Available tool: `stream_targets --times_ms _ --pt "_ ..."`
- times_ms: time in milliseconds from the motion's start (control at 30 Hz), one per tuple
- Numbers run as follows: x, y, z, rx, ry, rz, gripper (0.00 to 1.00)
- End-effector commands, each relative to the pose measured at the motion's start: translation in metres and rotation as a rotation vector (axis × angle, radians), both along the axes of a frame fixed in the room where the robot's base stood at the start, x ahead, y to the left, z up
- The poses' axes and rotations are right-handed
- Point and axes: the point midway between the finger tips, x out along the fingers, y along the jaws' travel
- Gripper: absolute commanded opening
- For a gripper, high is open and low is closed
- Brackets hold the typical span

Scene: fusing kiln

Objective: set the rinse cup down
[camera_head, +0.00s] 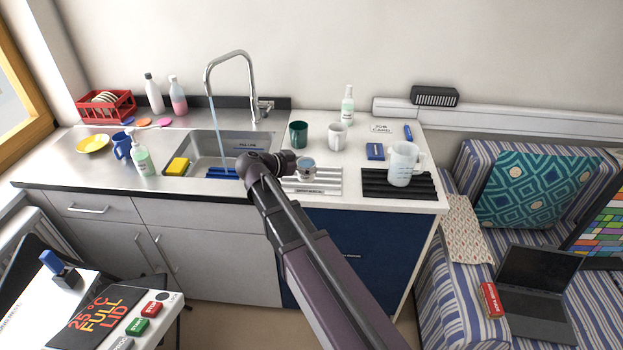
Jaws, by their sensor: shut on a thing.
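My gripper (292,163) is at the end of my arm, over the counter just right of the sink. It is shut on a small pale cup with a grey-blue round top, which I take to be the rinse cup (306,171). My wrist partly hides the cup. The cup shows against a white ribbed mat (325,181) with a label at its front. I cannot tell whether its base touches the mat.
Water runs from the tap (238,58) into the sink (205,150). A green mug (298,134) and a white mug (337,137) stand behind the gripper. A clear jug (402,164) stands on a black ribbed mat (376,190) to the right.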

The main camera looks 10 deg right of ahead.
Motion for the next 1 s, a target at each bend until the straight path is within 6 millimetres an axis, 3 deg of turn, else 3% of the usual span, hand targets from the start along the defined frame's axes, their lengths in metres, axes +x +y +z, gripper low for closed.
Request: stream_targets --times_ms 100,400,1000 --pt "-0.025 -0.002 -0.009 0.000 -0.001 0.030 0.30" --pt "-0.053 -0.002 -0.018 -0.001 -0.001 0.084 0.30" --pt "-0.052 -0.002 -0.019 -0.001 0.000 0.091 0.30"
